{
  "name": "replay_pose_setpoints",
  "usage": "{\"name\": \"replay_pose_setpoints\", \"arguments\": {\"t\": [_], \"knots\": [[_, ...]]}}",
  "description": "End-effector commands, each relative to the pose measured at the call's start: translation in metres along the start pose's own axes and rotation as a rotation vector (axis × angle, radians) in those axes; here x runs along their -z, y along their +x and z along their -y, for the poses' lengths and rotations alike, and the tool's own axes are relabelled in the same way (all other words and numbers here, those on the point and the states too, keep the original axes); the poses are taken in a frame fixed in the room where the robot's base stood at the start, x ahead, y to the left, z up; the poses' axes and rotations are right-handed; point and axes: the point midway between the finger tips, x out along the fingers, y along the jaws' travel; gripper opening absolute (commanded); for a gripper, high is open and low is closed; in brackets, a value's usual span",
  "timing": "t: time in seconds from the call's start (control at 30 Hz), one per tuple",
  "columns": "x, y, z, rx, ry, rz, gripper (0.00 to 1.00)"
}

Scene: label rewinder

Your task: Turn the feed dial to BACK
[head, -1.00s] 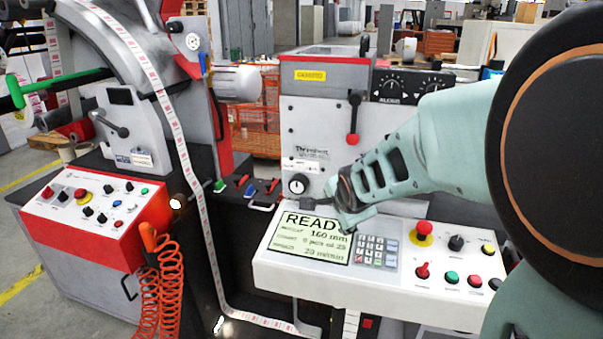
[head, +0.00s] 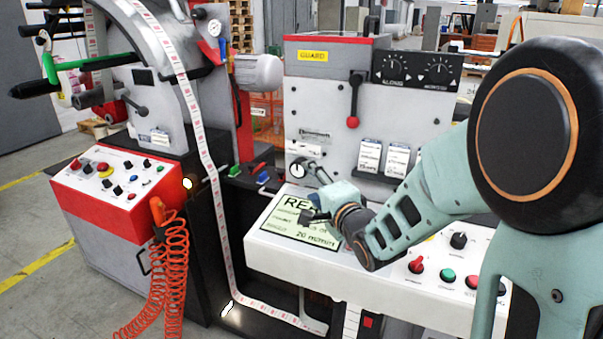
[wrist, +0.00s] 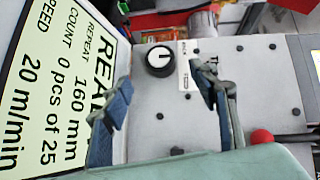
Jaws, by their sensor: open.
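The feed dial is a round black knob with a white face (wrist: 159,60). It sits on the grey machine panel, beside a white label strip (wrist: 184,66) with print too small to read surely. In the head view the dial (head: 298,168) is just above the display's upper edge. My gripper (head: 318,197) is open and empty at the display, close to the dial. In the wrist view its two fingers (wrist: 163,95) are spread to either side, with the dial ahead between them and apart from both. The dial's pointer direction is hard to tell.
The display (head: 300,222) reads READY in the wrist view, 0 pcs of 25. A red-knobbed lever (head: 353,110) stands above the dial. The console carries red (head: 417,265) and green buttons.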

Motion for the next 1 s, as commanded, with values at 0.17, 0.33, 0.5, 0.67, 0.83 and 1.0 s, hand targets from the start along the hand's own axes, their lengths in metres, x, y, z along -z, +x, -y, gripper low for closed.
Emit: {"name": "replay_pose_setpoints", "arguments": {"t": [0.17, 0.33, 0.5, 0.67, 0.83, 1.0], "knots": [[-0.001, 0.028, -0.001, -0.002, 0.001, 0.001, 0.54], [-0.001, 0.06, -0.001, -0.002, -0.001, 0.001, 0.54], [0.0, 0.085, -0.001, -0.003, -0.001, 0.0, 0.54], [0.0, 0.098, 0.0, -0.002, -0.002, 0.0, 0.54], [0.0, 0.102, 0.0, -0.002, -0.002, -0.001, 0.54], [0.0, 0.102, 0.0, -0.002, -0.001, -0.001, 0.54]]}}
